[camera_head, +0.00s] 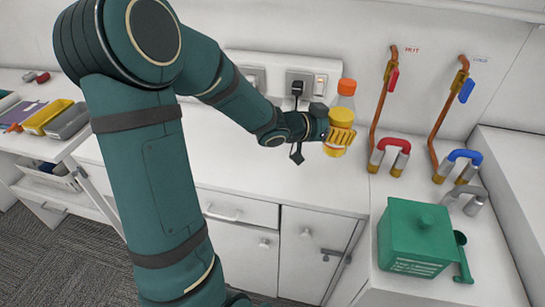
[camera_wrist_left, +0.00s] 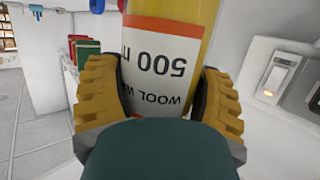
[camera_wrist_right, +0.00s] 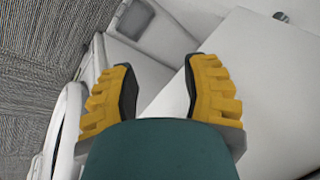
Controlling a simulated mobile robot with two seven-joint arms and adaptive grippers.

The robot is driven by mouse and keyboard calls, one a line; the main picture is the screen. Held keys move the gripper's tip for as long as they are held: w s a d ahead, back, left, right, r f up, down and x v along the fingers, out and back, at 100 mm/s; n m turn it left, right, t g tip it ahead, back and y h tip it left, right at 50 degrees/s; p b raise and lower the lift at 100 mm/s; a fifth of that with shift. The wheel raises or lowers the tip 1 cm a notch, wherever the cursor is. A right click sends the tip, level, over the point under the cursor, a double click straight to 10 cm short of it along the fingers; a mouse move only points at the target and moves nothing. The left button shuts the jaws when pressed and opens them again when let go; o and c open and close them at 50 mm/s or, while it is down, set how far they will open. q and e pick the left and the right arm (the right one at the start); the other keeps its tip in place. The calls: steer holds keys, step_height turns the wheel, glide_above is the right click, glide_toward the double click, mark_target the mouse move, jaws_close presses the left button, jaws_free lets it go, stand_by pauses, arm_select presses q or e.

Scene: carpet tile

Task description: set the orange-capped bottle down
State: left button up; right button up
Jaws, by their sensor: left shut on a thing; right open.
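The orange-capped bottle (camera_head: 345,100) is upright near the back wall in the head view, with an orange cap and yellow contents. My left gripper (camera_head: 340,134) is shut around its lower part. In the left wrist view the bottle (camera_wrist_left: 168,50) stands between the yellow fingers of the left gripper (camera_wrist_left: 160,100), its white label reading upside down. I cannot tell whether the bottle's base touches the counter (camera_head: 270,178). My right gripper (camera_wrist_right: 158,90) is open and empty in the right wrist view; the head view does not show it.
A green box with a lid (camera_head: 418,240) stands on the right counter. Copper pipes with a red handle (camera_head: 392,75) and a blue handle (camera_head: 466,90) rise behind it. Wall sockets (camera_head: 305,85) are behind my left arm. The counter left of the bottle is mostly clear.

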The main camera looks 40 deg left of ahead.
mark_target(323, 146)
arm_select(q)
steer(key=shift+s+a+f, duration=0.25)
steer(key=shift+s+a, duration=0.35)
steer(key=shift+s, duration=0.1)
step_height(323, 146, down, 6)
steer(key=shift+s+a+b, duration=0.1)
steer(key=shift+b, duration=0.95)
steer(key=shift+f+b, duration=0.55)
steer(key=shift+f, duration=1.45)
steer(key=shift+f, duration=0.2)
steer(key=o, duration=1.3)
steer(key=shift+s, duration=0.1)
steer(key=shift+r, duration=0.1)
